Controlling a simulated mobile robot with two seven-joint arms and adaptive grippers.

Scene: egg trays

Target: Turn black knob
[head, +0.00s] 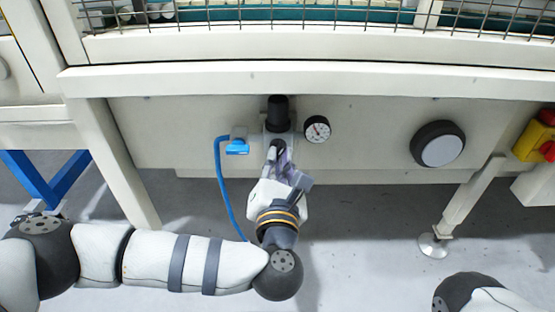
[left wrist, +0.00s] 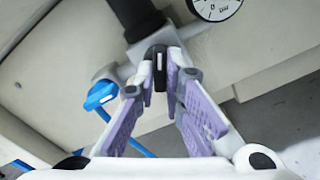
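A small black knob (left wrist: 160,68) with a white mark sits on the front of the pale valve body (left wrist: 187,42) under the machine's panel. My left gripper (head: 281,152) is at this knob. In the left wrist view my left gripper (left wrist: 161,84) has its purple-padded fingers apart, one on each side of the knob. I cannot tell whether the pads touch it. A black cylinder (head: 278,111) stands above the knob on the same valve; it also shows in the left wrist view (left wrist: 136,17). My right gripper is not in view.
A pressure gauge (head: 317,129) is just right of the valve. A blue fitting (head: 237,147) with a blue hose (head: 220,185) is on its left. A large round black part with a grey face (head: 437,144) is farther right. A white beam (head: 300,80) runs above.

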